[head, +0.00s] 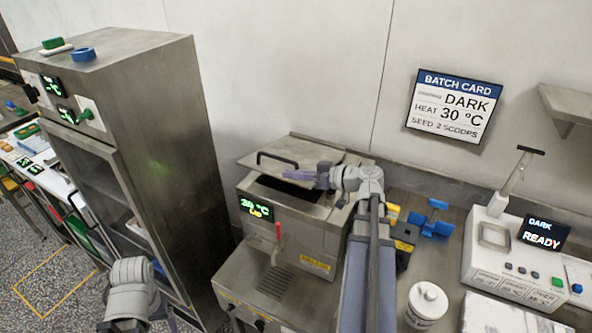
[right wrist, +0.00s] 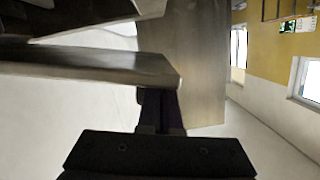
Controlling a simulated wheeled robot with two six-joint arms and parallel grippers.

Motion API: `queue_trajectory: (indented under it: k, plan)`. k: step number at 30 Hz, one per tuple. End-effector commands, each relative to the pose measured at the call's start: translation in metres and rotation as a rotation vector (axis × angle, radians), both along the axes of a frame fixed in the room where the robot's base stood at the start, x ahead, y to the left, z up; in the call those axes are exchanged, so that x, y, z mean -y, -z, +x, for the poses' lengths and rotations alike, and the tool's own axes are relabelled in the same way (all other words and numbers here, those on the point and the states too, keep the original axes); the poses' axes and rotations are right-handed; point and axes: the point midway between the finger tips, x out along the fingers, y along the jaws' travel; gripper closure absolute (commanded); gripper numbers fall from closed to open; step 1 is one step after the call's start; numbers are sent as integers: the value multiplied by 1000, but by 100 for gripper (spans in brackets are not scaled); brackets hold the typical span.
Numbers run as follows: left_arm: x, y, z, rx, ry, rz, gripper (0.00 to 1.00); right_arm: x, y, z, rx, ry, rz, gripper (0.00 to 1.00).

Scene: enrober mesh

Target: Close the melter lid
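The melter (head: 303,222) is a steel box on the bench in the middle of the head view, with a green display on its front. Its lid (head: 317,151) is a steel plate with a black bar handle (head: 277,158); it stands raised and tilted, with a dark opening under its front edge. My right gripper (head: 300,175) points left at the lid's front edge, over the opening. In the right wrist view its dark fingers (right wrist: 161,108) look closed together, close to a metal plate edge; I cannot tell whether they touch it. My left gripper is not visible, only part of that arm.
A tall steel cabinet (head: 165,130) stands left of the melter. Right of it are blue parts (head: 431,222), a white lidded jar (head: 427,302) and a white machine (head: 510,260) with a READY display. A batch card (head: 453,106) hangs on the wall.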

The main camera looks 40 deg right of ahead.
Motion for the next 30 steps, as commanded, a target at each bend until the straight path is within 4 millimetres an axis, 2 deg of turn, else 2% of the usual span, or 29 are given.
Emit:
queue_trajectory:
  k: [1, 9, 30]
  plan:
    - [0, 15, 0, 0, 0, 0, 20, -4, 15, -2, 10, 1, -19, 100]
    - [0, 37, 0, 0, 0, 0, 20, -9, 38, -5, 4, 0, -13, 100]
    - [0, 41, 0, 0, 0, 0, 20, -10, 42, -5, 3, 0, -11, 100]
